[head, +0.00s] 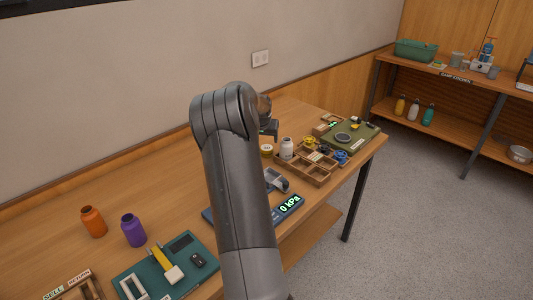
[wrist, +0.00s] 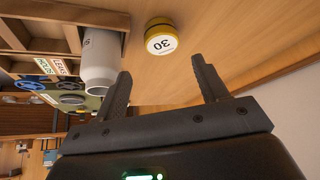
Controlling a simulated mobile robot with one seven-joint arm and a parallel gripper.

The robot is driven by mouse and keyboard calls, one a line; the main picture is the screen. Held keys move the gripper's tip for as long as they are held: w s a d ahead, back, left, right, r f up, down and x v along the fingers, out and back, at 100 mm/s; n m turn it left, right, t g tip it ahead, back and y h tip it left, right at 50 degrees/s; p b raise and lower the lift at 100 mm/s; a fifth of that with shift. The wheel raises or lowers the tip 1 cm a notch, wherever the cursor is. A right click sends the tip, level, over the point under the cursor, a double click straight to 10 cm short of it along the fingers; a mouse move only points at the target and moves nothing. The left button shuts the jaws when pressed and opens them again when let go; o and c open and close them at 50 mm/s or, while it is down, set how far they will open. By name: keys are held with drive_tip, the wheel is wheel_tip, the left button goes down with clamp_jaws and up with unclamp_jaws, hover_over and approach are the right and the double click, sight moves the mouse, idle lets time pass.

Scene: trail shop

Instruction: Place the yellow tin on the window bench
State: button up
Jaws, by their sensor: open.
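The yellow tin (wrist: 160,38) stands on the wooden workbench in the wrist view, a short round tin with a pale face marked 30. In the head view the tin (head: 267,151) shows small, just left of a white bottle. My gripper (wrist: 162,80) is open and empty, with the tin beyond its fingertips, roughly in line with the gap between them. In the head view my gripper (head: 270,131) is just above the tin, partly hidden by my arm. I cannot pick out a window bench in these views.
The white bottle (wrist: 100,60) stands close beside the tin, by a divided wooden tray (head: 318,172). Camp kitchen shelves (head: 455,80) stand across the floor.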

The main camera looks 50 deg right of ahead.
sight(266, 147)
drive_tip(key=x, duration=0.4)
drive_tip(key=shift+x, duration=3.25)
drive_tip(key=shift+w, duration=0.15)
drive_tip(key=shift+c, duration=0.5)
